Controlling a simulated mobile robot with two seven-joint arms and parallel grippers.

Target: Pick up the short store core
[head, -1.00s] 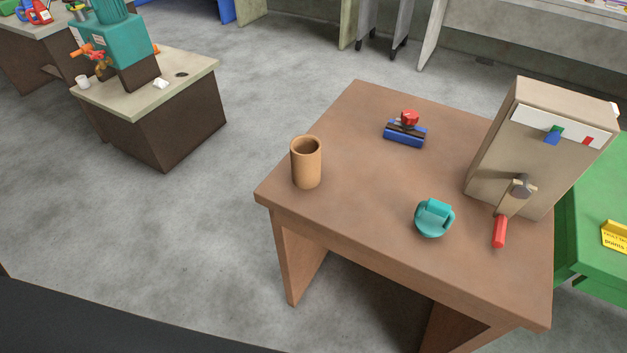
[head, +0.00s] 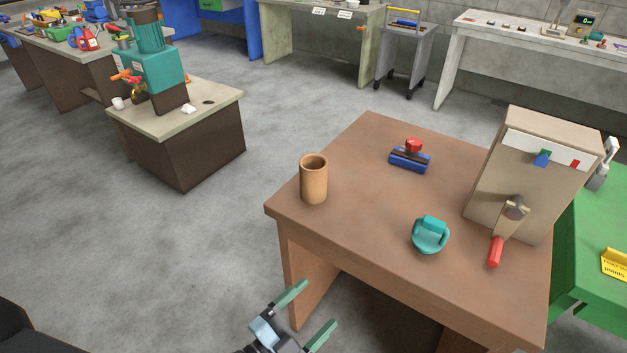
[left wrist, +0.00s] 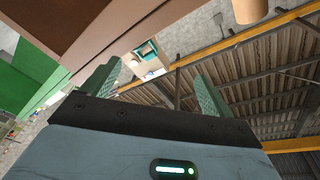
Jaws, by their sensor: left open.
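The short store core (head: 314,182) is an orange-tan hollow tube, standing upright near the left corner of the brown table (head: 375,215). Its open top shows a dark inside. In the left wrist view a tan rounded end, which looks like the core (left wrist: 251,10), shows at the top edge, beyond my fingers. My left gripper (head: 318,303) is open and empty, with green fingers. It is in front of the table, below and apart from the core. It also shows in the left wrist view (left wrist: 157,75). My right gripper is not in view.
On the table are a teal ring-shaped tool (head: 431,236), a blue block with a red knob (head: 410,158) and a beige box with a red-handled lever (head: 525,175). The tabletop around the core is clear. A green cabinet (head: 592,245) stands at the right, a workbench (head: 190,125) at the left.

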